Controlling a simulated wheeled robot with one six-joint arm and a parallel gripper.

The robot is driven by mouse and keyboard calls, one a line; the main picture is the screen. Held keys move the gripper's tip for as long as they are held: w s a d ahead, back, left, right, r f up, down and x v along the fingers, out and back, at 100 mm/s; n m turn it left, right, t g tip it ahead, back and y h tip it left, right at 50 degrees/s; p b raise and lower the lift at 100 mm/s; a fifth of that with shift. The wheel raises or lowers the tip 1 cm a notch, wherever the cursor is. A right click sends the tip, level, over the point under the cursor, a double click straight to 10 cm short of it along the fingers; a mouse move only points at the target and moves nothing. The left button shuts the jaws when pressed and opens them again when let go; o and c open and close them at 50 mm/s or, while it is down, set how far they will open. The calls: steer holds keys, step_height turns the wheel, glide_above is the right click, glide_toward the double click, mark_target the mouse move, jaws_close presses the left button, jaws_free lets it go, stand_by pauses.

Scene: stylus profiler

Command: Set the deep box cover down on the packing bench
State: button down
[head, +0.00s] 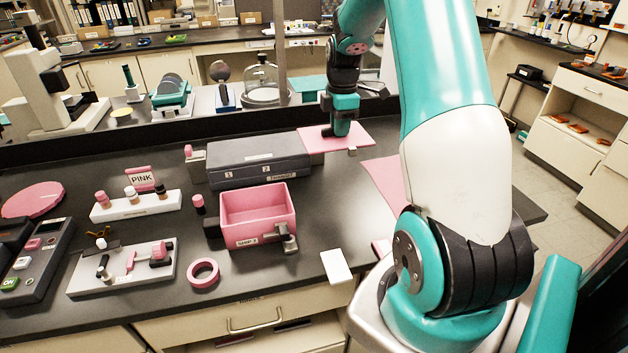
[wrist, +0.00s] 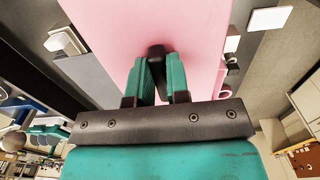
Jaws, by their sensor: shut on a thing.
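The deep box cover, a flat pink plate (head: 312,142), is held level above the dark bench top, to the right of the grey case. My gripper (head: 341,128) is above it, shut on a dark knob at its middle. In the wrist view the cover (wrist: 185,30) fills the upper middle, and my gripper's green fingers (wrist: 160,75) close on the knob. An open pink box (head: 245,232) with a front latch stands on the packing bench (head: 300,222), its inside visible and empty. The cover hides part of the bench below.
A grey case (head: 255,165) stands behind the pink box. A pink sheet (head: 384,180) lies right of it, partly hidden by my arm. A white square (head: 337,266) lies near the front edge. A pink ring (head: 203,274) and small fixtures crowd the left. Bare bench lies between case and sheet.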

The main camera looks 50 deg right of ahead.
step_height(320, 180, down, 18)
steer(key=p, duration=0.4)
steer(key=shift+s+p, duration=0.1)
steer(key=shift+p, duration=0.25)
steer(key=shift+f, duration=0.2)
